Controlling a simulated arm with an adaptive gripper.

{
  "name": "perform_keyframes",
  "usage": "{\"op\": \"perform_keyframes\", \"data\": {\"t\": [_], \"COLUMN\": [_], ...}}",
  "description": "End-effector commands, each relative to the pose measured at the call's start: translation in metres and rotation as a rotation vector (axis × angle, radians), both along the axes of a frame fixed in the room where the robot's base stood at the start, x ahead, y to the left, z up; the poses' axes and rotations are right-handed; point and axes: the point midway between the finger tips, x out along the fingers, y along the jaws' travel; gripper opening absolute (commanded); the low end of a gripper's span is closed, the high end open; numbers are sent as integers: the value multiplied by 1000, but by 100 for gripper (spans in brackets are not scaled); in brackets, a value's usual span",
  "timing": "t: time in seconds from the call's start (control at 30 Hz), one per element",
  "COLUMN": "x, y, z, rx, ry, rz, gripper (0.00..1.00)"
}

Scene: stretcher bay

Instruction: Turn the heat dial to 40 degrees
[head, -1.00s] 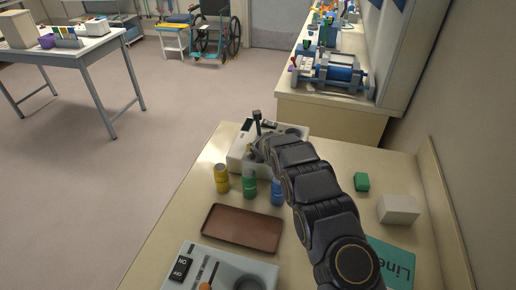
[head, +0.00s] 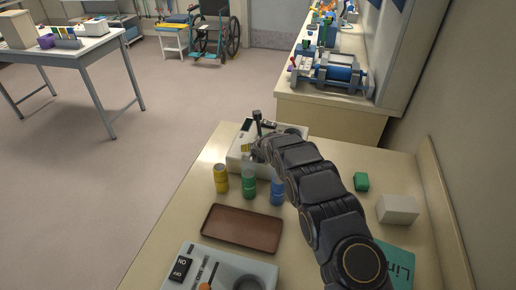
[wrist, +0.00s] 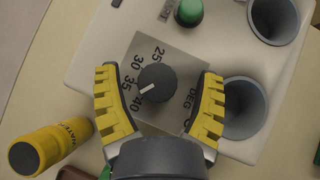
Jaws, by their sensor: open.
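The heat dial (wrist: 157,85) is a round black knob on a grey square plate marked 25, 30, 35 and 40 in the wrist view. Its white pointer lies between the 35 and 40 marks. The plate is on a pale unit (wrist: 90,55), which stands at the far end of the counter in the head view (head: 238,163). My gripper (wrist: 160,78) is open, its yellow-padded fingers on either side of the dial with gaps to it. In the head view my arm hides the dial.
Two grey cups (wrist: 245,105) and a green button (wrist: 188,12) sit close by on the unit. Yellow (head: 221,178), green (head: 249,184) and blue (head: 278,190) bottles stand in front. A brown tray (head: 242,228) lies nearer. A white block (head: 398,210) is at right.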

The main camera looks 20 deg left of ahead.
Motion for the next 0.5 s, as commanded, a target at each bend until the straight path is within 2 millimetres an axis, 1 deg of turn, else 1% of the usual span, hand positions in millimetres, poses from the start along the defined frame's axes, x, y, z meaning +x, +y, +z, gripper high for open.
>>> {"op": "perform_keyframes", "data": {"t": [0.13, 0.27, 0.37, 0.47, 0.5], "x": [-1, -6, -11, -21, -25], "y": [0, -1, -4, -9, -9], "z": [1, 6, 16, 23, 30], "rx": [-1, -2, -2, -3, -2], "ry": [0, 0, -5, -1, -4], "rz": [1, 1, 2, 2, 3], "gripper": [69, 69, 69, 69, 69]}}
